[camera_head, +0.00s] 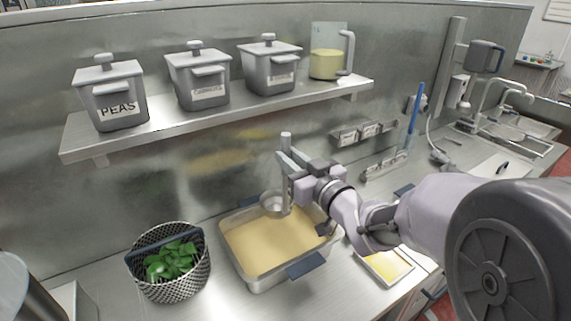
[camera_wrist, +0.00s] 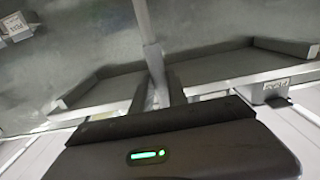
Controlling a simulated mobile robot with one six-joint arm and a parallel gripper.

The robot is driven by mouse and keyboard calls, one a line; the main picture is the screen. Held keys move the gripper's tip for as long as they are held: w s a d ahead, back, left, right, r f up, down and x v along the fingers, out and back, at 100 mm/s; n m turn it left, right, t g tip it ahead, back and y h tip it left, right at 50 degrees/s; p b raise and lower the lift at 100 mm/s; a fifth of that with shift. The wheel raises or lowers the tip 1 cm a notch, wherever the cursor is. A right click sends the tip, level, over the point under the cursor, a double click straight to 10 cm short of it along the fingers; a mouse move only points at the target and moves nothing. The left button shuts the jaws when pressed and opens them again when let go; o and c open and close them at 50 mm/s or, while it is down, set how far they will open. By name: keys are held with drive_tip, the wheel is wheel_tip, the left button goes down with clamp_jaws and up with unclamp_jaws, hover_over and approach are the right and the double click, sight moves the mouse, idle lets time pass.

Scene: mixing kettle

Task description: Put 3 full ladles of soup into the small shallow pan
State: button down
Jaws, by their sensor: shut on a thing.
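A large deep metal pan (camera_head: 240,275) of pale yellow soup (camera_head: 268,243) stands on the counter in the head view. My gripper (camera_head: 288,174) is shut on the upright handle of a metal ladle (camera_head: 274,204). The handle also shows between my fingers in the wrist view (camera_wrist: 149,35). The ladle's bowl is at the back of the large pan, over or near the soup; I cannot tell if it touches it or what it holds. The small shallow pan (camera_head: 407,275) is on the counter to the right, partly hidden by my arm, with a yellow layer in it.
A wire basket of green leaves (camera_head: 172,292) stands left of the large pan. A wall shelf (camera_head: 190,119) above holds several lidded containers and a jug (camera_head: 327,65). Small wall racks (camera_head: 364,133) are behind my arm. A sink (camera_head: 520,125) is at the far right.

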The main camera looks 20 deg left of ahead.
wheel_tip(320, 180, down, 16)
drive_tip(key=b, duration=1.4)
drive_tip(key=shift+r+b, duration=0.1)
drive_tip(key=shift+b, duration=0.25)
drive_tip(key=shift+r, duration=0.2)
wheel_tip(320, 180, up, 13)
drive_tip(key=p, duration=0.8)
hover_over(287, 207)
drive_tip(key=shift+s+d, duration=0.35)
